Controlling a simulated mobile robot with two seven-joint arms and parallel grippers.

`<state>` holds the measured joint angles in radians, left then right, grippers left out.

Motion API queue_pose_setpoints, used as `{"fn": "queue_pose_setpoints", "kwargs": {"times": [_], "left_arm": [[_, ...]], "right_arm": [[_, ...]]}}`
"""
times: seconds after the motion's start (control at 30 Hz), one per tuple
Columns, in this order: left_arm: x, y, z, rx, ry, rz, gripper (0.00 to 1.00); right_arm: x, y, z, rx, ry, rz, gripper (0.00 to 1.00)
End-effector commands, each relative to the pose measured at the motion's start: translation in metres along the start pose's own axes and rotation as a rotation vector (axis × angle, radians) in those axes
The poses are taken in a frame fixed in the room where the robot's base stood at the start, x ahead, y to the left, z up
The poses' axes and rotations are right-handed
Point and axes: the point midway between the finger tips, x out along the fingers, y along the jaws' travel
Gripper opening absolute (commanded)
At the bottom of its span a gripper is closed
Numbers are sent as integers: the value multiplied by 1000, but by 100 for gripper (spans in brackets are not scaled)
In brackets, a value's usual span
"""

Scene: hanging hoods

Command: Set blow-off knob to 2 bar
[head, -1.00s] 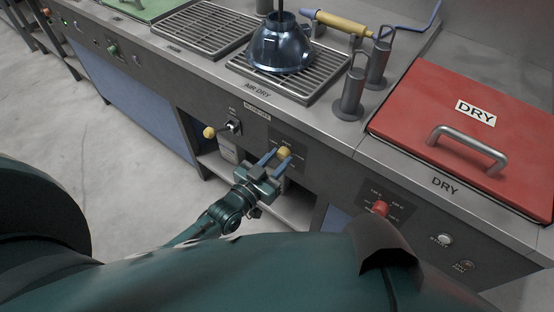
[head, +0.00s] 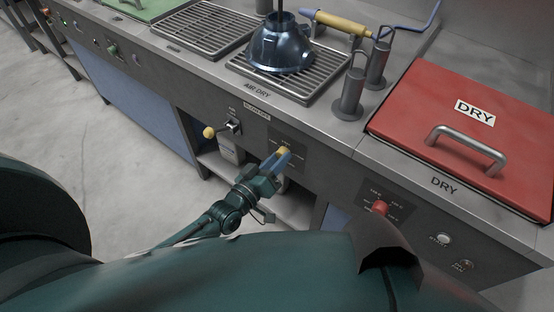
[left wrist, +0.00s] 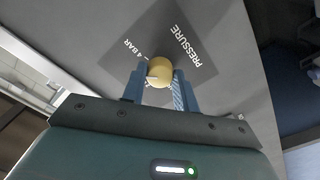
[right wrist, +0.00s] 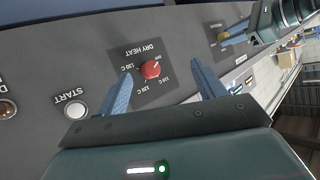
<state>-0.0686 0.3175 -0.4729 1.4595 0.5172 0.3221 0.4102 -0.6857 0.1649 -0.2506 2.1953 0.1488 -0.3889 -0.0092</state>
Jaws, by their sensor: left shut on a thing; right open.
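The yellow blow-off knob (left wrist: 160,71) sits on a dark plate (left wrist: 176,42) marked PRESSURE, with "4 BAR" readable in the left wrist view. In that view my left gripper (left wrist: 157,90) has its blue fingers on both sides of the knob and is shut on it. In the head view my left gripper (head: 277,160) reaches the yellow knob (head: 284,150) on the front panel below the air-dry grate. The other scale marks are hidden or too small to read. My right gripper (right wrist: 160,85) is open and empty, in front of the red dry-heat knob (right wrist: 150,69).
A lever with a yellow ball (head: 209,132) sticks out left of the knob. A blue hood-shaped part (head: 281,46) stands on the grate. A red DRY lid (head: 470,130) is at right. A START button (right wrist: 75,110) is beside the dry-heat knob.

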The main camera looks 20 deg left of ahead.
Motion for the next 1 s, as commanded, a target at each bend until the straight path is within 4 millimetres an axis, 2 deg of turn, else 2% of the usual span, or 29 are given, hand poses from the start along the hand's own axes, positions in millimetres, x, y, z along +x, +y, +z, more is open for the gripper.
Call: {"fn": "queue_pose_setpoints", "kwargs": {"times": [0.4, 0.6, 1.0], "left_arm": [[0, -1, 2, -390, -2, -1, 7], [0, 0, 2, -546, -2, -1, 7], [-1, 1, 1, -721, -2, -1, 7]], "right_arm": [[-3, 0, 5, -1, 11, 4, 69], [-4, 2, 0, -7, 37, 8, 69], [-9, 4, 1, -12, 45, 15, 69]]}}
